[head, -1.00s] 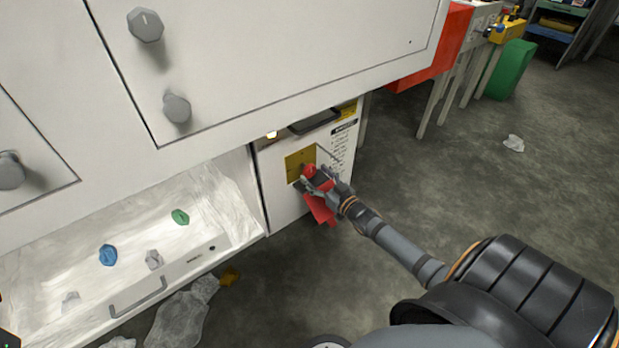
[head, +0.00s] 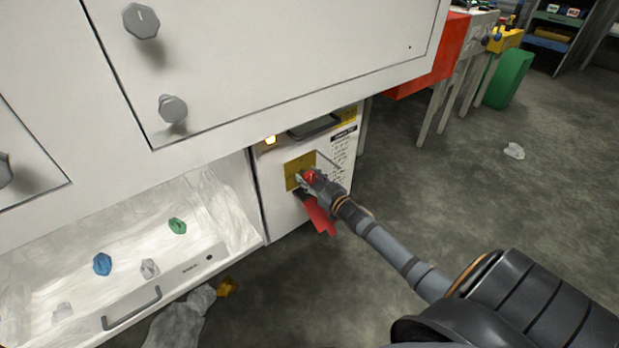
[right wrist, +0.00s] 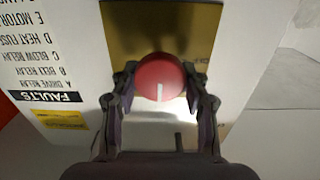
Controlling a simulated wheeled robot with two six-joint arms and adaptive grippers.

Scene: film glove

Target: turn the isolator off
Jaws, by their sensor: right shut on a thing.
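The isolator is a red round knob (right wrist: 160,78) with a white mark, on a yellow plate (head: 297,165) on the front of a white cabinet. My right gripper (head: 311,178) is at the knob, with its fingers (right wrist: 160,95) on either side, shut on it. In the right wrist view the white mark points toward the bottom of the picture. A red tag (head: 318,214) hangs below the gripper in the head view. My left gripper is not in view.
An open drawer (head: 137,302) with several crumpled bits is at lower left. Grey knobs (head: 141,21) stick out of the panel above. A faults list (right wrist: 40,50) is beside the plate. Clear plastic (head: 180,318) lies on the floor. Open floor (head: 440,200) is at the right.

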